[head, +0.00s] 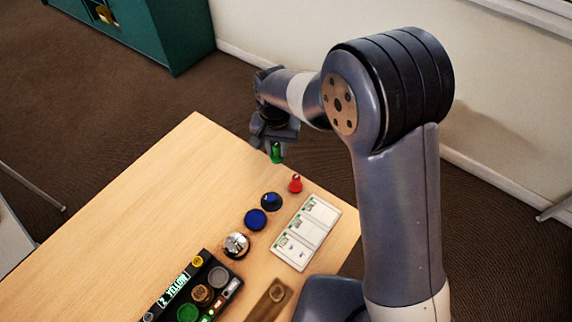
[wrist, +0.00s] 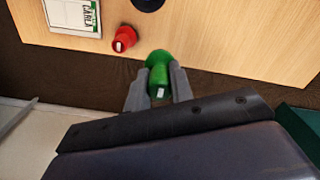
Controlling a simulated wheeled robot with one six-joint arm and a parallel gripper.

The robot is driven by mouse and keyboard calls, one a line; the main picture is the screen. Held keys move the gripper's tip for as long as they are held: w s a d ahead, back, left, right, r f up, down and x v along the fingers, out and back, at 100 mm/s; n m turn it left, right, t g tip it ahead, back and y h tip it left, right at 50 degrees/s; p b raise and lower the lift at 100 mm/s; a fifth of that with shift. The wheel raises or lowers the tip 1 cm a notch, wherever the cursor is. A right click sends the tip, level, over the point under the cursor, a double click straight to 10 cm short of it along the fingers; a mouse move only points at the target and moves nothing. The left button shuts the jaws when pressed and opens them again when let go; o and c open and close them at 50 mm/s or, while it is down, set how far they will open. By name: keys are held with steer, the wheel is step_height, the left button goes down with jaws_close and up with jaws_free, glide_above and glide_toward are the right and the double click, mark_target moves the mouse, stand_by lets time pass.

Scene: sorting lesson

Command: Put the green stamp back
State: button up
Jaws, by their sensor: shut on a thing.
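The green stamp (head: 276,153) is held in my gripper (head: 273,145), which is shut on it. In the head view it hangs at the table's far edge, seemingly raised above the top. In the wrist view the green stamp (wrist: 158,72) sits between the two grey fingers of my gripper (wrist: 158,92), its round green end pointing toward the table. A small pale mark shows on its side. The red stamp (head: 295,184) stands on the table close by; it also shows in the wrist view (wrist: 124,39).
The table (head: 130,205) holds a white card sheet (head: 305,232), a dark-and-blue round piece (head: 271,201), a blue disc (head: 255,219), a silver bell (head: 236,245) and a black panel (head: 170,300) with a lit "2 YELLOW" display. The table's left part is bare.

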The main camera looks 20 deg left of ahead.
step_height(320, 180, down, 10)
steer(key=shift+w+r+p, duration=0.1)
steer(key=shift+w+p, duration=0.05)
steer(key=shift+p, duration=0.4)
steer(key=o, duration=0.8)
step_height(320, 180, up, 12)
steer(key=shift+r+b, duration=0.1)
steer(key=shift+b, duration=0.6)
